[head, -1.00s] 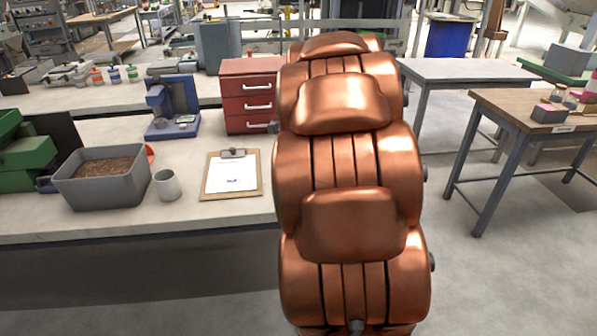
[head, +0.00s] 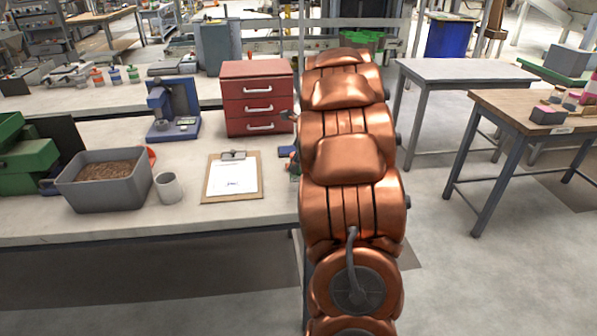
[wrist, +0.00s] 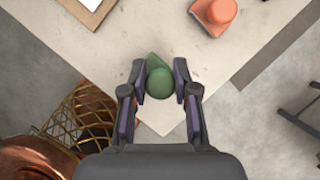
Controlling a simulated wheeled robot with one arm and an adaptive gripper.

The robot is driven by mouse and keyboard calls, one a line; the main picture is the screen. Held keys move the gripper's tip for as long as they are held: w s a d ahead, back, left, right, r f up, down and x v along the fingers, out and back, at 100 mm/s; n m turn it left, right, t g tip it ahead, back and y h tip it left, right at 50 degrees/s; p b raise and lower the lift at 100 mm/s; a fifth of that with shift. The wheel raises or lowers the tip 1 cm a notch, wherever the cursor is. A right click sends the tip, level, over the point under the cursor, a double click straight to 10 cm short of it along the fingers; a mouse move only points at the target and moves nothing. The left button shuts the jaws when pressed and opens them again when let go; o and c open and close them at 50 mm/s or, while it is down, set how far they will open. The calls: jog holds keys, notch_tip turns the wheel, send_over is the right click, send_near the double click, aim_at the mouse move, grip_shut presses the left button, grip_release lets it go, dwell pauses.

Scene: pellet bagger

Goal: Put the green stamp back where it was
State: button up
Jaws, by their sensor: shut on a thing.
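The green stamp (wrist: 158,82) sits between the two fingers of my gripper (wrist: 160,78) in the wrist view. My gripper is shut on it. The stamp is seen from above, over the pale bench top (wrist: 165,30) near a corner of it. I cannot tell how high above the surface it is. In the head view my copper arm hides the gripper and the green stamp.
An orange knobbed object (wrist: 214,12) lies on the bench in the wrist view. In the head view, a clipboard (head: 232,185), cup (head: 168,187), grey pellet bin (head: 104,195) and red drawer unit (head: 258,98) stand on the bench. A wooden table (head: 510,110) is at right.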

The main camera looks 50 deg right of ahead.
aim_at(298, 173)
jog(key=shift+f, duration=1.7)
jog(key=shift+f+p, duration=0.1)
jog(key=shift+p, duration=0.3)
jog(key=o, duration=0.9)
